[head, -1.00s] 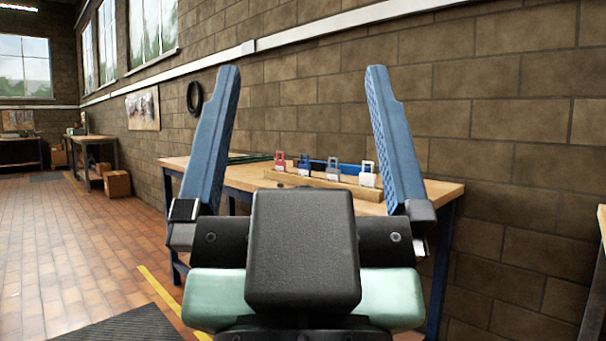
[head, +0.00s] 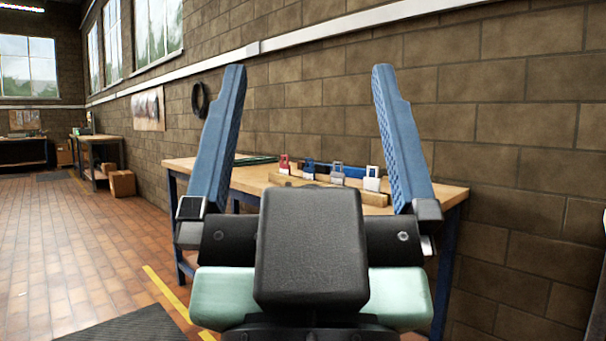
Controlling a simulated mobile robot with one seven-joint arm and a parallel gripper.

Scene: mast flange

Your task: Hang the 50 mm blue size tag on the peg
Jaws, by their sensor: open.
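Several small tags with square loops stand in a row on a wooden rack (head: 350,187) on the workbench. The blue tag (head: 309,169) is second from the left, between a red tag (head: 284,163) and a grey one (head: 337,171); a white tag (head: 372,180) is at the right end. Size markings are too small to read. My gripper (head: 309,75) is open and empty, its two blue fingers pointing up in the foreground, apart from the tags and nearer to me. I cannot make out the peg.
The workbench (head: 446,193) has a wooden top and blue legs, against a block wall. A long blue object (head: 351,170) lies behind the tags. Tiled floor (head: 95,240) is open at left; a dark mat (head: 125,326) lies lower left. A cardboard box (head: 122,184) stands farther off.

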